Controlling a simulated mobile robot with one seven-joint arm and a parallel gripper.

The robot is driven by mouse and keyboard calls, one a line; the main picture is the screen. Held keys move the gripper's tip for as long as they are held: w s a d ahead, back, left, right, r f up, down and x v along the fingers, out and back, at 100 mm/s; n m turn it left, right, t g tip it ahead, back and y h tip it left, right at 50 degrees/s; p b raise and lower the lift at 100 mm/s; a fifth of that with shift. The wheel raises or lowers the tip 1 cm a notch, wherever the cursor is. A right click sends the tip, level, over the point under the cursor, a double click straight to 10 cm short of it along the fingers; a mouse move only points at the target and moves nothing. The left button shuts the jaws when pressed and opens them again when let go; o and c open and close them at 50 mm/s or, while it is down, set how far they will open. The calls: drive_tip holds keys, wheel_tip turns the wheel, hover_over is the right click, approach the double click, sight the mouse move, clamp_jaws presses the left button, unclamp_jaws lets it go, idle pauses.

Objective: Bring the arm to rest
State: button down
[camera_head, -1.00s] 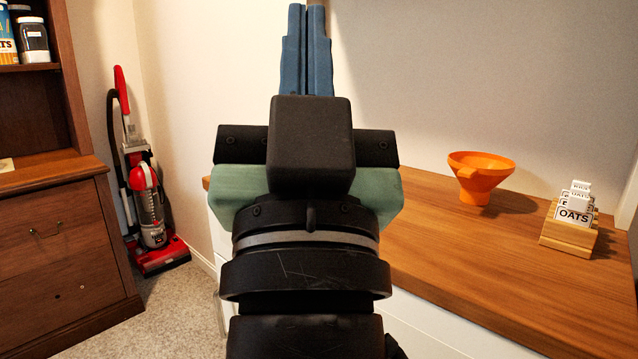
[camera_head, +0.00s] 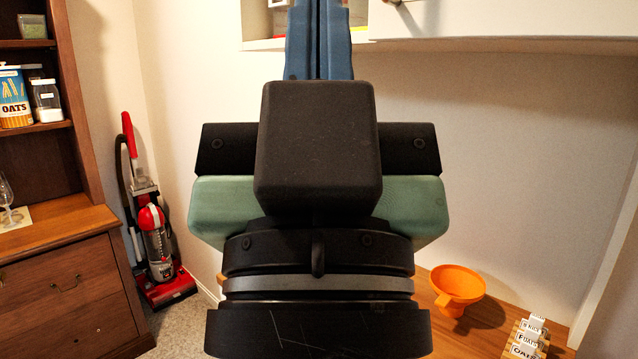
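My gripper (camera_head: 319,30) points up and away in the middle of the head view. Its two blue fingers lie side by side with only a thin dark line between them, so it looks shut. I see nothing held in it. The fingertips reach the top edge of the picture, and their very ends are cut off. The black and green gripper body hides much of the wall and counter behind it.
An orange funnel (camera_head: 457,286) and a wooden holder with labels (camera_head: 524,341) stand on the counter at right. A white cabinet (camera_head: 505,22) hangs above. A wooden hutch (camera_head: 95,222) with jars and an oats box (camera_head: 14,97), and a red vacuum (camera_head: 158,255), are at left.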

wheel_tip(320, 180, up, 13)
drive_tip(key=p, duration=1.1)
drive_tip(key=shift+r, duration=0.2)
